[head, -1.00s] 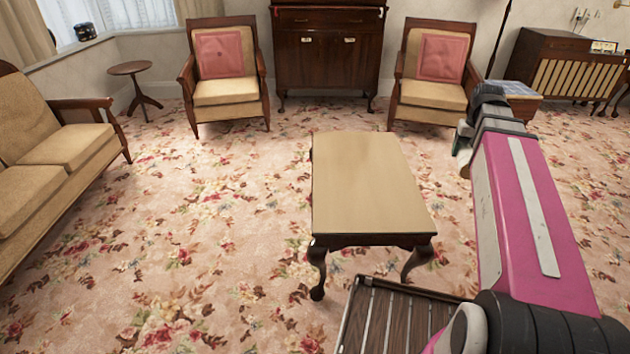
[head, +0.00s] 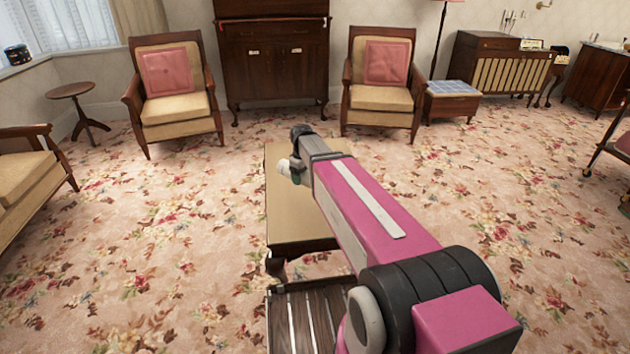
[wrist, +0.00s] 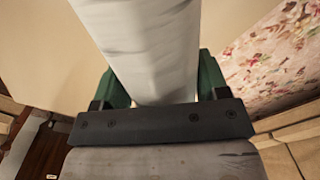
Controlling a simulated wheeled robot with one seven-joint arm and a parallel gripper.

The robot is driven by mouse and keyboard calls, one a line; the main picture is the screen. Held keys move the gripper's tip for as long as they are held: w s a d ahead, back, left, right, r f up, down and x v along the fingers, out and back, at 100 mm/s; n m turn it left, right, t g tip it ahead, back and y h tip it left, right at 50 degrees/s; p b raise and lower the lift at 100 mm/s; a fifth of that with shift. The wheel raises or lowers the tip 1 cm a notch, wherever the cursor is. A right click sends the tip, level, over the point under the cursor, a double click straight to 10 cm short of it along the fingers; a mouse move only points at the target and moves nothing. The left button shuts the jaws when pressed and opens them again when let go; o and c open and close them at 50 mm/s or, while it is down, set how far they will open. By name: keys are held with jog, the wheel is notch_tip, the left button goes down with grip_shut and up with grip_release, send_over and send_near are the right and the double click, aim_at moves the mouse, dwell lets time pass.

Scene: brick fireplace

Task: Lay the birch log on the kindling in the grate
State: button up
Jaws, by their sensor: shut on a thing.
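The birch log (wrist: 145,50) shows in the wrist view as a pale, whitish cylinder with grey streaks. It runs from the top edge down between the green fingers of my gripper (wrist: 160,85). My gripper is shut on it, and the log's upper end lies outside the picture. In the head view my gripper is mostly hidden behind my arm, near the coffee table (head: 292,205). The grate and the kindling are not in either view.
The coffee table stands ahead, partly covered by my arm. Two armchairs (head: 175,95) (head: 383,88) flank a dark cabinet (head: 272,65) at the back. A sofa (head: 25,175) is at left and a small round table (head: 70,90) behind it. Floral carpet (head: 500,220) is clear at right.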

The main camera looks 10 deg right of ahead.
jog(key=shift+w+f, duration=0.25)
jog(key=shift+f, duration=0.15)
jog(key=w+d+f, duration=0.2)
jog(key=w, duration=0.1)
jog(key=w+d+f, duration=0.2)
jog(key=d, duration=0.1)
jog(key=w+d+f, duration=0.2)
jog(key=w+f, duration=0.1)
jog(key=shift+w+d, duration=0.25)
jog(key=shift+w, duration=0.1)
jog(key=shift+f, duration=2)
jog(key=shift+f, duration=0.15)
jog(key=o, duration=1.2)
jog(key=shift+c, duration=0.2)
